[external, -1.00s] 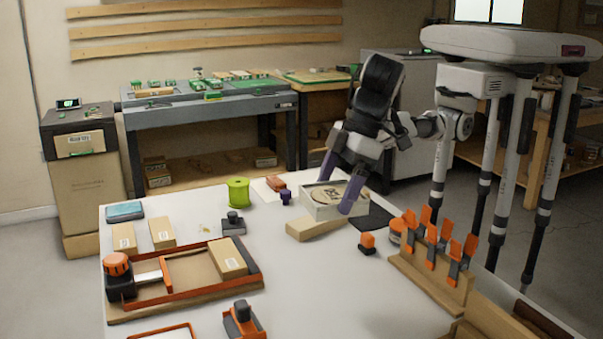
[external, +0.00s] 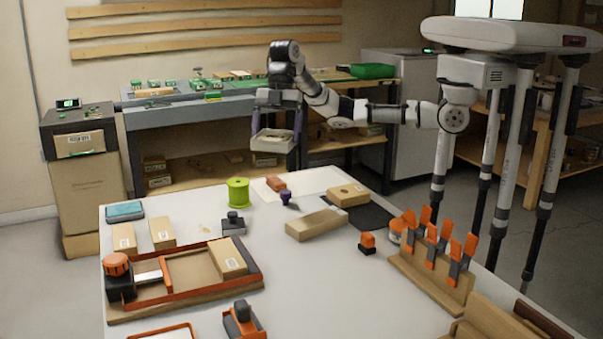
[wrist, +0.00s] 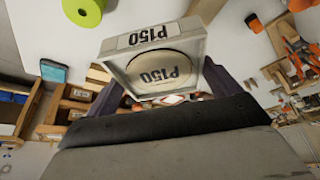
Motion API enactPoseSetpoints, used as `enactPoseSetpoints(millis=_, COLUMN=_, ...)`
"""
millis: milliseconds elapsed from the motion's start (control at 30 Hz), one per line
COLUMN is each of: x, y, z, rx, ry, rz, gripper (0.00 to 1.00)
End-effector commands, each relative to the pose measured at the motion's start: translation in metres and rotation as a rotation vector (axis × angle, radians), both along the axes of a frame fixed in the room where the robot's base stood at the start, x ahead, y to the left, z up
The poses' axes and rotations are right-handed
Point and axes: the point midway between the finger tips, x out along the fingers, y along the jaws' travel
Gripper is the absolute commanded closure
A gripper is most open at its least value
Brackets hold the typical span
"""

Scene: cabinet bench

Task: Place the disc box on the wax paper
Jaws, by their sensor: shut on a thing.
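The disc box is a shallow, pale square box (external: 272,142) with a round disc inside. In the wrist view the box (wrist: 190,55) shows "P150" on its side and on the disc. My gripper (external: 275,128) is shut on the box, with a dark purple finger on either side. It holds the box tilted in the air above the far edge of the table. A thin whitish sheet (external: 318,178), seemingly the wax paper, lies flat at the table's far edge, below and to the right of the box.
An orange-brown block (external: 276,184) and a small purple item (external: 286,197) are on or beside the sheet. A green spool (external: 238,192) stands to its left. A wooden block with a hole (external: 348,194) lies by a black mat (external: 372,215). A long wooden block (external: 316,224) lies nearer.

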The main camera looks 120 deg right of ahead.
Motion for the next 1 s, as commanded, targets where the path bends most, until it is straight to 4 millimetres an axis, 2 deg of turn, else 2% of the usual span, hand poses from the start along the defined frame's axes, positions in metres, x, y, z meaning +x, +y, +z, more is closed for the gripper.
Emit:
enactPoseSetpoints(millis=33, x=-0.013, y=-0.025, z=0.002, rx=0.001, ry=-0.001, rz=0.052, gripper=0.38)
enactPoseSetpoints(millis=200, x=-0.064, y=-0.085, z=0.003, rx=0.000, ry=0.001, rz=0.275, gripper=0.38)
enactPoseSetpoints(millis=400, x=-0.128, y=-0.135, z=0.004, rx=-0.002, ry=0.001, rz=0.515, gripper=0.38)
enactPoseSetpoints(millis=500, x=-0.153, y=-0.150, z=0.005, rx=-0.003, ry=0.002, rz=0.603, gripper=0.38)
enactPoseSetpoints(millis=600, x=-0.169, y=-0.158, z=0.005, rx=-0.002, ry=0.000, rz=0.662, gripper=0.38)
enactPoseSetpoints(millis=767, x=-0.181, y=-0.163, z=-0.003, rx=0.001, ry=0.000, rz=0.704, gripper=0.38)
enactPoseSetpoints(millis=867, x=-0.182, y=-0.163, z=-0.023, rx=0.005, ry=0.000, rz=0.709, gripper=0.38)
enactPoseSetpoints(millis=1000, x=-0.182, y=-0.162, z=-0.060, rx=0.006, ry=-0.001, rz=0.707, gripper=0.38)
